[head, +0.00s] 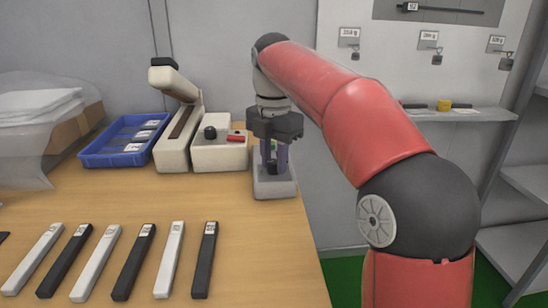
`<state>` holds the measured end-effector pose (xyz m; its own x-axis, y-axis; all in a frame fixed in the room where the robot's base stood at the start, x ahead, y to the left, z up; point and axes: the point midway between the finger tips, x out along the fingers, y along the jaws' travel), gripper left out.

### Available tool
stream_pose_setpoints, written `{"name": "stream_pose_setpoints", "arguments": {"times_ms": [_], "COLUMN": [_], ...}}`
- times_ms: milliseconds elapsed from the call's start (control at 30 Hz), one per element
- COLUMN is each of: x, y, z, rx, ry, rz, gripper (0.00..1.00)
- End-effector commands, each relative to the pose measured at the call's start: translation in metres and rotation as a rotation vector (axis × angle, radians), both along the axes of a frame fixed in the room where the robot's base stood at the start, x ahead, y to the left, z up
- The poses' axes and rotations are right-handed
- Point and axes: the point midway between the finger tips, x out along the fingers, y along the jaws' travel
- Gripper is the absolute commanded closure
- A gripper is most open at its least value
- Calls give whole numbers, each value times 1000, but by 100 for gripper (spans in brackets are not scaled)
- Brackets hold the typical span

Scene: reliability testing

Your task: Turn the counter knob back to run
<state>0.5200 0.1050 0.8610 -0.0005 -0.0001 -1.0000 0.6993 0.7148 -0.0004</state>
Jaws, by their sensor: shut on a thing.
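A small grey box (274,188), which looks like the counter, stands at the right edge of the wooden table. My gripper (273,166) points straight down over it, with its fingers low at the box's top. The fingers are shut on a small dark piece, which looks like the knob; they hide most of it. Its setting and any marks beside it cannot be read. A bit of green shows between the fingers higher up.
Left of the box stands a cream machine (172,150) with a raised arm and a white block (222,157) bearing a black round part and a red part. A blue tray (120,150) is farther left. Several black and white bars lie in front. Wall shelf (465,114) at right.

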Motion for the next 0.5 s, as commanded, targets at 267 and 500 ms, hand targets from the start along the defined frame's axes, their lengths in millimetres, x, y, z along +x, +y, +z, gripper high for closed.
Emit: {"name": "stream_pose_setpoints", "arguments": {"times_ms": [267,500], "x": [0,0], "y": [1,1], "z": [1,1], "rx": [1,1], "ry": [-3,-3], "rz": [10,10], "gripper": [95,62]}}
